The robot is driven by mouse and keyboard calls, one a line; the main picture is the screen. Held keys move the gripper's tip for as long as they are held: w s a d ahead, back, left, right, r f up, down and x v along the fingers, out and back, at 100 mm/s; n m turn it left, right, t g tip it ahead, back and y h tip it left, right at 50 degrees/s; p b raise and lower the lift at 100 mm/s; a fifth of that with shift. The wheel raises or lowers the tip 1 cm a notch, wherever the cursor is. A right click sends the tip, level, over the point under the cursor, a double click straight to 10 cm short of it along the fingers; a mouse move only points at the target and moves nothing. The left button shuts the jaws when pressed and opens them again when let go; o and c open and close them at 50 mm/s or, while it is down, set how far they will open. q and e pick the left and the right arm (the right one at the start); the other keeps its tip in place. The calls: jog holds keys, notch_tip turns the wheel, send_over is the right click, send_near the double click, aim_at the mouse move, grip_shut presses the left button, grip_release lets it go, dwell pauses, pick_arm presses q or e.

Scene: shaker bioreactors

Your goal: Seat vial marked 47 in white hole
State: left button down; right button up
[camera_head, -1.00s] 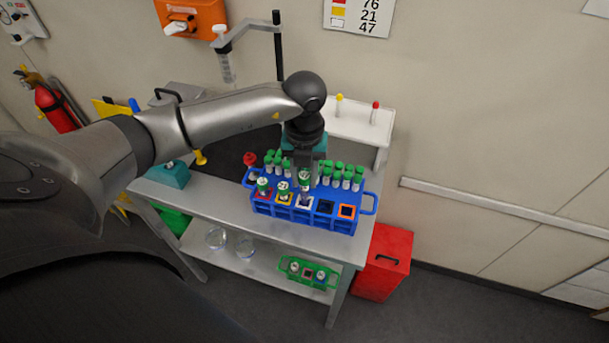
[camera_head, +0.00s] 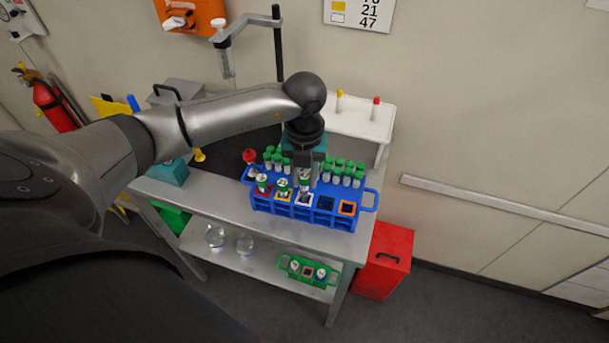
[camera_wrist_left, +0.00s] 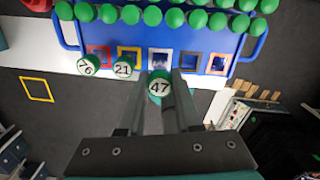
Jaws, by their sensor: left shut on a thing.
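The vial marked 47 (camera_wrist_left: 159,86) has a green cap with a white label and is between the fingers of my left gripper (camera_wrist_left: 160,100), which is shut on it. In the head view the vial (camera_head: 304,187) is upright at the white-framed hole (camera_head: 304,199) of the blue rack (camera_head: 330,221). Its lower end seems to be in or just over that hole; I cannot tell how deep. Vials 76 (camera_wrist_left: 88,65) and 21 (camera_wrist_left: 122,67) stand in the red and yellow holes to the left. My right gripper is not in view.
Several green-capped vials (camera_head: 345,171) stand in the rack's back rows. A white stand (camera_head: 360,120) is behind the rack, and a green rack (camera_head: 307,270) is on the lower shelf.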

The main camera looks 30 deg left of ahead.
aim_at(304, 188)
pick_arm(q)
jog(key=shift+f+b, duration=1.6)
jog(key=shift+f, duration=0.4)
dwell(1.9)
jog(key=c, duration=0.5)
grip_release()
notch_tip(304, 188, up, 15)
jog(key=shift+r, duration=0.15)
